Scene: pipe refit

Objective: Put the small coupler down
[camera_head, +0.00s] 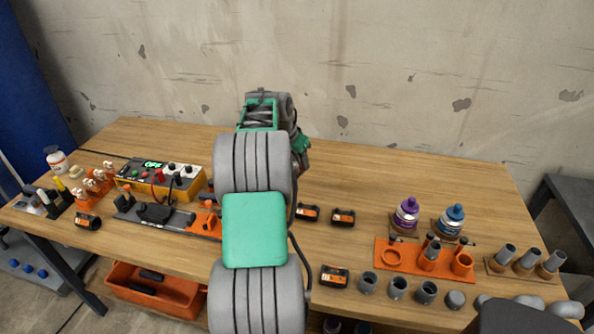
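My arm stands across the middle of the view, and its far end bends down behind its own links. My gripper is hidden there, so its fingers and anything in them do not show. A row of grey fittings lies along the front right of the workbench: an open-topped one (369,283), a second (398,288), a third (427,292) and a rounded, closed-looking one (455,299). I cannot tell which, if any, is the small coupler. An orange holder (408,263) with round openings stands behind them, with a grey piece (431,252) in its middle opening.
Purple (407,212) and blue (452,219) bottles stand behind the holder; a block of grey pipes (527,260) is to its right. Small black-and-orange blocks (334,276) lie near my arm. A yellow control box (160,180) is at left. The workbench's back right (430,170) is clear.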

